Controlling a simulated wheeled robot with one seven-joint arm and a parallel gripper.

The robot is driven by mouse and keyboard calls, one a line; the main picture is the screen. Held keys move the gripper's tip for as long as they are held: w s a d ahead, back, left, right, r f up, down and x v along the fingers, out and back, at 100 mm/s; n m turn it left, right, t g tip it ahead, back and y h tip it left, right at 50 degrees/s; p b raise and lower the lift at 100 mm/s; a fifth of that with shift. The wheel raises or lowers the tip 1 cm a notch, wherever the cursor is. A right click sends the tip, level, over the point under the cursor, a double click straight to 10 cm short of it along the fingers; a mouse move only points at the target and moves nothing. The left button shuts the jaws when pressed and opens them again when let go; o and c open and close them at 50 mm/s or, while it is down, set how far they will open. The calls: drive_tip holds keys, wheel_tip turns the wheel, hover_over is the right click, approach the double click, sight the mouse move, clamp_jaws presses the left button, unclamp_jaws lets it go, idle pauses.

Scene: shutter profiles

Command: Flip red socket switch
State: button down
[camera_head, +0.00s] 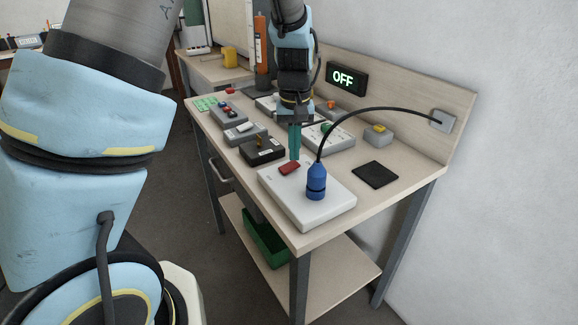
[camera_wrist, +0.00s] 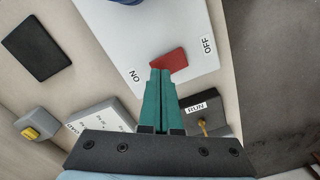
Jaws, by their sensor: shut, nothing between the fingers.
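The red socket switch (camera_head: 290,168) is a red rocker on the white socket box (camera_head: 325,205). A blue plug (camera_head: 316,183) with a black cable stands in that box. My gripper (camera_head: 295,158) points down with its teal fingers together and nothing between them. Its tips are at or just above the rocker. In the wrist view the fingertips (camera_wrist: 160,72) overlap the near edge of the red rocker (camera_wrist: 169,60), which lies between the printed words ON and OFF. I cannot tell whether they touch it. A display (camera_head: 347,79) on the back panel reads OFF.
A black box with a brass key-like part (camera_head: 262,150) sits beside the socket box, close to my gripper. Several grey switch boxes fill the bench behind. A black square pad (camera_head: 375,175) lies at the right.

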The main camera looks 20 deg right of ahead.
sight(294, 163)
drive_tip(key=shift+f+b, duration=0.4)
drive_tip(key=shift+f, duration=0.4)
drive_tip(key=shift+r, duration=0.15)
wheel_tip(294, 163, up, 7)
drive_tip(key=p, duration=0.6)
idle(0.4)
idle(0.3)
drive_tip(key=s+a+r+n, duration=0.1)
drive_tip(key=s+a+r, duration=0.1)
drive_tip(key=a, duration=1.3)
drive_tip(key=s+a+r+n+t, duration=0.1)
drive_tip(key=s+a+r, duration=0.1)
drive_tip(key=a, duration=1.3)
drive_tip(key=shift+n+t, duration=0.3)
